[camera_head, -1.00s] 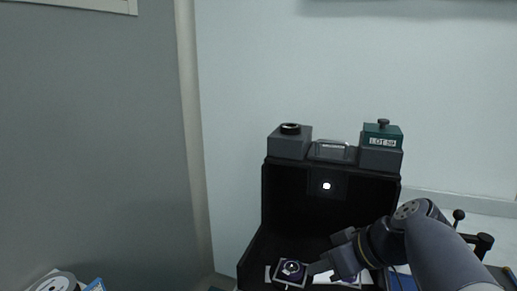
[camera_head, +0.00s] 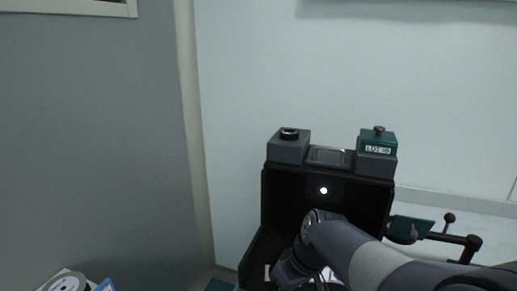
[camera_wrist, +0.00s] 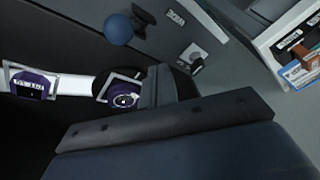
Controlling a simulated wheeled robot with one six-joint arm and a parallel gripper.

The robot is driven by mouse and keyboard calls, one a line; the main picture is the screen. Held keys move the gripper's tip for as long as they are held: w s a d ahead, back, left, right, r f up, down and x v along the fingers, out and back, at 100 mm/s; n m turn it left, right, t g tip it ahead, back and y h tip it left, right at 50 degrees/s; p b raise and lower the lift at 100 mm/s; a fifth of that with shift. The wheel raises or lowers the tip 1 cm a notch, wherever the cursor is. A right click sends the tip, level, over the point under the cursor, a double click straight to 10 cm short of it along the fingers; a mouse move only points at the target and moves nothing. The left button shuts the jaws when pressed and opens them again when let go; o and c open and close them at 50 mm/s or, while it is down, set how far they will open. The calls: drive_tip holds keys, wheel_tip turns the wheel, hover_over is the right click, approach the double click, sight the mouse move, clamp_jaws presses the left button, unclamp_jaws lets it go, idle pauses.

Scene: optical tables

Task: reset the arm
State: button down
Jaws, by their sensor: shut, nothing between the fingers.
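My arm (camera_head: 365,255) reaches in from the lower right in the head view, its wrist in front of the black open-fronted enclosure (camera_head: 263,215). My gripper shows in the wrist view (camera_wrist: 170,84), shut and empty. Its fingers are seen beside a square mount with a purple ring (camera_wrist: 124,98); I cannot tell how far apart they are. In the head view my own arm hides the fingertips and most of the enclosure floor.
Two grey boxes, one with a green LOT-labelled block (camera_head: 377,143), stand on the enclosure top. A second purple mount (camera_wrist: 33,86) and a blue ball (camera_wrist: 118,29) show in the wrist view. A green plate (camera_head: 410,228) and black rod (camera_head: 455,239) are at right.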

drive_tip(key=h+p, duration=0.1)
drive_tip(key=a+h+p, duration=0.1)
drive_tip(key=p, duration=0.1)
drive_tip(key=shift+f, duration=0.2)
drive_tip(key=shift+a+f+n+h+p, duration=0.1)
drive_tip(key=shift+a+n+h+p, duration=0.45)
drive_tip(key=shift+h+p, duration=0.45)
drive_tip(key=shift+w+a+f, duration=0.15)
drive_tip(key=shift+w+a, duration=0.1)
drive_tip(key=shift+a, duration=0.05)
drive_tip(key=w+a, duration=0.1)
drive_tip(key=w, duration=0.1)
drive_tip(key=shift+w+a+f, duration=0.3)
drive_tip(key=shift+a+f, duration=0.05)
drive_tip(key=shift+a, duration=0.05)
wheel_tip(320, 180, up, 10)
drive_tip(key=s, duration=0.1)
drive_tip(key=shift+s+a+f, duration=0.2)
drive_tip(key=shift+s+a, duration=0.1)
drive_tip(key=shift+a, duration=0.05)
